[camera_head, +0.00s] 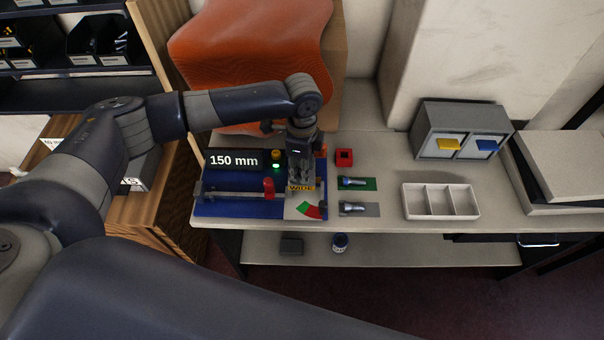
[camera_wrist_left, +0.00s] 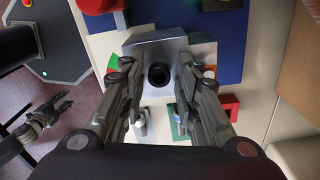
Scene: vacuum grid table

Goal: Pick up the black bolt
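My left gripper (camera_head: 302,180) reaches down over the right part of the blue gauge board in the head view. In the left wrist view its two fingers (camera_wrist_left: 158,78) are spread apart. Between them is a dark round shape (camera_wrist_left: 158,75) against a grey metal block (camera_wrist_left: 165,47). It may be the black bolt's end or a hole; I cannot tell, and no finger clearly touches it. Two greyish bolts lie on the table, one on a green mat (camera_head: 352,183) and one on a grey mat (camera_head: 353,208). My right gripper (camera_wrist_left: 48,114) shows small at the left wrist view's left edge, away from the board.
The blue board (camera_head: 230,208) carries a "150 mm" display (camera_head: 234,160), a slide with a red knob (camera_head: 268,187) and a green light. To its right are a red block (camera_head: 344,158), a white three-compartment tray (camera_head: 440,213) and a grey drawer box (camera_head: 430,130). Bare table lies between them.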

